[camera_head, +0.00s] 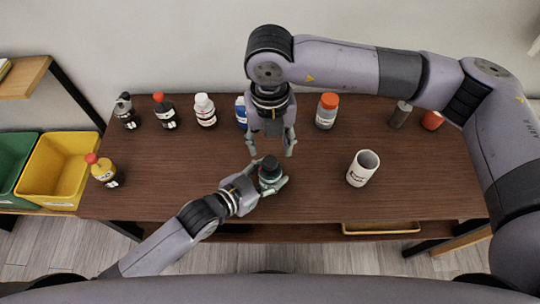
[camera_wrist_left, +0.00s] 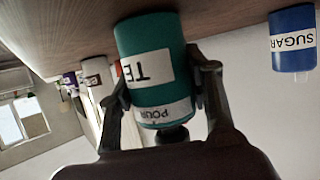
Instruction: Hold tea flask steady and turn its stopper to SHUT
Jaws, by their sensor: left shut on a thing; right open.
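The tea flask (camera_head: 271,185) stands upright near the middle of the wooden table. In the left wrist view the flask is a teal cylinder (camera_wrist_left: 150,45) with a white label partly reading "TE". A band near its top reads "POUR" on the side facing this camera. Its dark stopper (camera_head: 270,163) is on top and also shows in the left wrist view (camera_wrist_left: 172,134). My left gripper (camera_head: 268,186) is shut around the flask, one finger on each side. My right gripper (camera_head: 271,150) points down, open and empty, just behind and above the stopper, apparently apart from it.
A blue sugar container (camera_head: 240,112) stands behind my right gripper. Several bottles line the back edge, including an orange-capped one (camera_head: 327,110). A white cup (camera_head: 361,172) stands to the right. A yellow bottle (camera_head: 104,172) is at the left. The front right tabletop is clear.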

